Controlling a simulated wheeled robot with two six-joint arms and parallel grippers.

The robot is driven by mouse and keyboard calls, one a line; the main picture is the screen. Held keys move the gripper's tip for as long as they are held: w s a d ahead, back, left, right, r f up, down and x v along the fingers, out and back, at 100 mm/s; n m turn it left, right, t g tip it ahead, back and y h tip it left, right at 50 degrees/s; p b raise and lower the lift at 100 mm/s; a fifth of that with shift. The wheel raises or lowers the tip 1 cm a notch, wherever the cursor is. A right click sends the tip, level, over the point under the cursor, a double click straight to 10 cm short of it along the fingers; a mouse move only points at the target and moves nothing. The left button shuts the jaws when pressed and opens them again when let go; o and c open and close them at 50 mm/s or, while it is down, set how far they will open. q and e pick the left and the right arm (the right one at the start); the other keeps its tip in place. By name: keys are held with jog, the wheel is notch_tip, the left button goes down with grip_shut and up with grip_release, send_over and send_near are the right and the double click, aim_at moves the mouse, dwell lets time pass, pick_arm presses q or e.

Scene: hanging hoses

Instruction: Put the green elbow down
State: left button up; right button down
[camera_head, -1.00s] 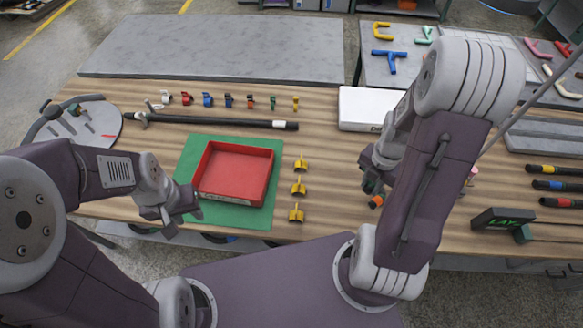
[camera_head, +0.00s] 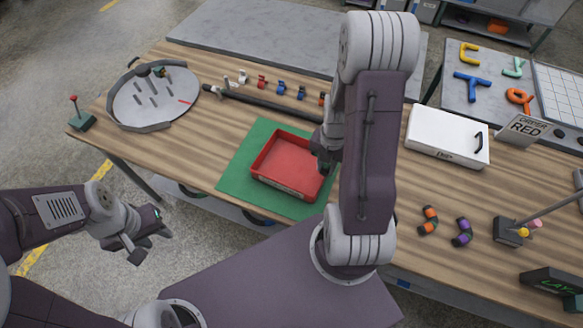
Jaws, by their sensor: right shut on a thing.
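My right gripper (camera_head: 325,165) is over the right side of the red tray (camera_head: 262,172), which lies on a green mat (camera_head: 238,180). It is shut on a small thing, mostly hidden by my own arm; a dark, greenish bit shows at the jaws. I take it as the green elbow but cannot make out its shape, nor whether it touches the tray. The visible tray floor is empty. My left gripper (camera_head: 150,244) is empty, with its fingers apart, off the table's front edge at the left.
Two curved pieces, orange-banded (camera_head: 428,220) and purple-banded (camera_head: 462,232), lie right of my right arm. A white box (camera_head: 448,137) stands behind them. A round grey board (camera_head: 150,100) is at the left. A dark hose (camera_head: 260,105) and several coloured clips (camera_head: 281,88) lie behind the tray.

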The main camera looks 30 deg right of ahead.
jog(key=p, duration=0.1)
send_over(297, 176)
jog(key=f, duration=0.5)
jog(key=shift+s+d, duration=0.15)
jog(key=shift+d, duration=0.05)
jog(key=shift+w+a+f, duration=0.1)
jog(key=shift+w+f, duration=0.1)
jog(key=shift+f, duration=0.4)
notch_tip(297, 176, down, 3)
jog(key=shift+s+r+p, duration=0.1)
jog(key=shift+p, duration=0.2)
jog(key=shift+f, duration=0.3)
